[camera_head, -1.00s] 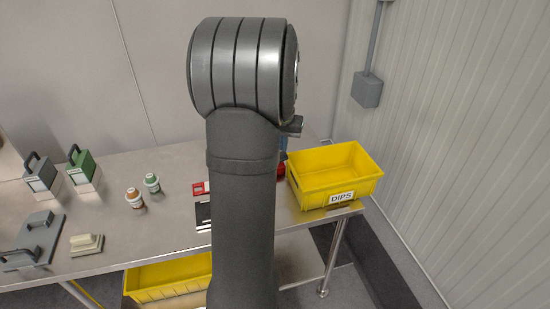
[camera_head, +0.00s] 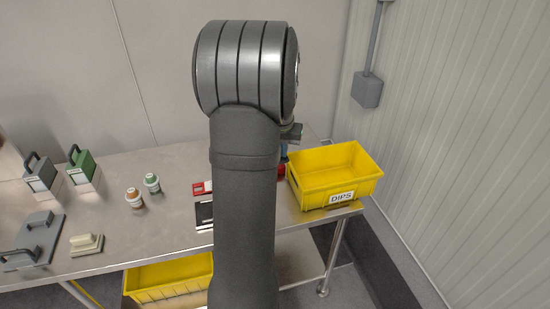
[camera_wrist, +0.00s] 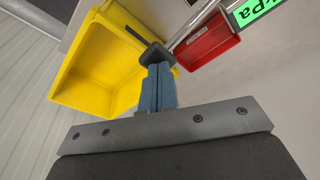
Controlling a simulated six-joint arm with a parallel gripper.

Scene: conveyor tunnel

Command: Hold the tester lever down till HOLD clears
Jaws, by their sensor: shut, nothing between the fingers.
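The tester shows in the wrist view as a red body (camera_wrist: 208,42) with a small label and a green display (camera_wrist: 255,9) reading "kPa", cut off by the frame edge. A metal rod (camera_wrist: 188,30) runs beside it to a dark piece that looks like the lever's end (camera_wrist: 155,53). My gripper (camera_wrist: 158,72) has its blue fingers shut, with their tips at this dark piece; I cannot tell if they touch or press it. In the head view my arm hides most of the tester; a red part (camera_head: 201,188) shows at left. No HOLD sign is readable.
A yellow bin marked DIPS (camera_head: 335,175) stands close right of my gripper on the steel table (camera_head: 110,225). Two small jars (camera_head: 152,183), grey and green handled blocks (camera_head: 82,165), a cream block (camera_head: 86,244) and a grey handled plate (camera_head: 38,240) lie left.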

